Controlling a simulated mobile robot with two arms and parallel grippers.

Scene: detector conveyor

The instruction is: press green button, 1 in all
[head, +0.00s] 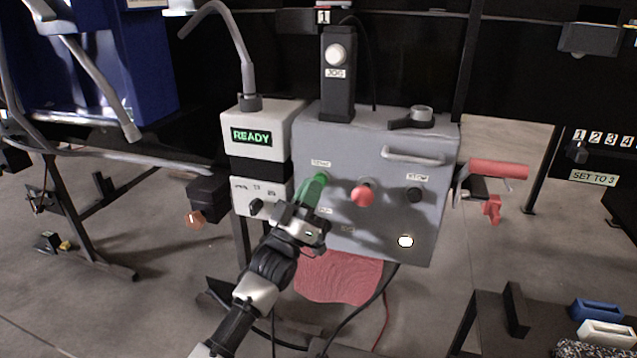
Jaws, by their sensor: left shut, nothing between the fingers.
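The green button (321,179) is on the front of the grey control box, under a small label that is hard to read. My left arm comes up from the bottom of the head view. My left gripper (310,194) is shut and empty, with its tips at the green button and covering part of it. I cannot tell whether the tips touch the button or whether it is pushed in. My right gripper is not in view.
The grey box (430,240) also carries a red button (363,193), a black knob (415,194), a handle (413,156) and a JOG post (338,85). A white unit (285,113) on its left reads READY. A red-handled part (497,169) sticks out at right.

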